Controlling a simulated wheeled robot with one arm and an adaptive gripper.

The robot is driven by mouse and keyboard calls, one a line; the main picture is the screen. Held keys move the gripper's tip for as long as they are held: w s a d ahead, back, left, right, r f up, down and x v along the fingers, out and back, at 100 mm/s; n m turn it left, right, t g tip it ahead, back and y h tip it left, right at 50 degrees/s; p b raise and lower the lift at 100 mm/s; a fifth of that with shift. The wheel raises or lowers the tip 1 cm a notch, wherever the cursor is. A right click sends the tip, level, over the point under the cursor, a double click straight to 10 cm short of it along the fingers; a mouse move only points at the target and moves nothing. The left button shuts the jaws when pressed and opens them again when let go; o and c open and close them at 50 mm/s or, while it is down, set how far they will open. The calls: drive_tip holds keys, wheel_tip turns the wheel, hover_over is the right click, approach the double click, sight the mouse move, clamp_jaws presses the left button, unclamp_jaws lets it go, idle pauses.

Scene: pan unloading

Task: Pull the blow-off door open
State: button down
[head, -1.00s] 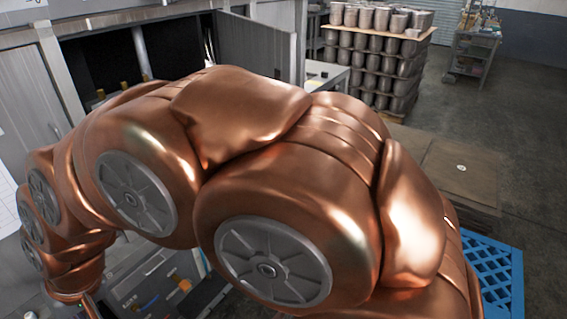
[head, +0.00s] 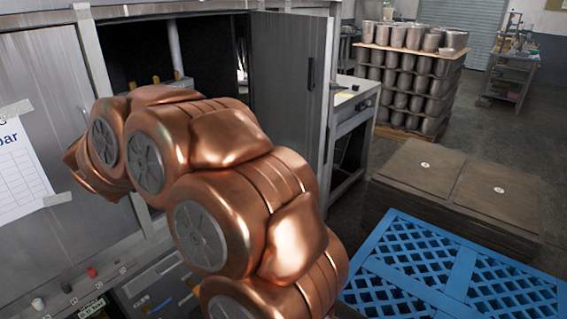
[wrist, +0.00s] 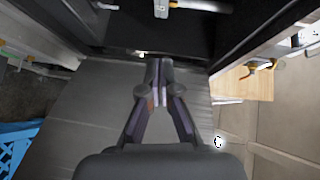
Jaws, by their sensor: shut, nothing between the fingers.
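The cabinet's grey ribbed door (head: 288,95) stands swung outward at the right of a dark opening (head: 210,55) in the head view. A dark upright handle (head: 310,73) is on its face. My copper arm reaches left across the front of the opening and hides its lower part. My gripper is hidden behind the arm there. In the wrist view my gripper (wrist: 158,68) is shut and empty, its fingertips pointing toward a dark gap. A grey ribbed panel (wrist: 85,120) lies behind the fingers, apparently the door; whether they touch it I cannot tell.
A closed grey panel (head: 50,90) with a paper sheet (head: 18,170) is at the left. A blue pallet (head: 440,262), a stack of brown boards (head: 425,172) and a pallet of metal pots (head: 408,85) stand right.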

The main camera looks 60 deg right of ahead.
drive_tip(key=s+d+f+m+g+h+b, duration=0.1)
drive_tip(key=s+d+f+m+g+h, duration=0.2)
drive_tip(key=s+d+m+g, duration=0.3)
drive_tip(key=m+g+y+b, duration=0.2)
drive_tip(key=m+g+b, duration=0.2)
drive_tip(key=m+g, duration=0.95)
approach(315, 154)
drive_tip(key=s+d+n+p, duration=0.1)
drive_tip(key=d, duration=0.1)
drive_tip(key=s+d+g+p, duration=0.1)
drive_tip(key=d, duration=0.1)
drive_tip(key=s+d+n+g+p, duration=0.1)
drive_tip(key=d, duration=0.1)
drive_tip(key=shift+s+f+n, duration=0.25)
drive_tip(key=shift+f+n, duration=0.1)
drive_tip(key=shift+f, duration=0.05)
drive_tip(key=shift+p+x, duration=0.6)
drive_tip(key=shift+x, duration=0.5)
drive_tip(key=shift+w+f, duration=0.1)
drive_tip(key=shift+f, duration=0.05)
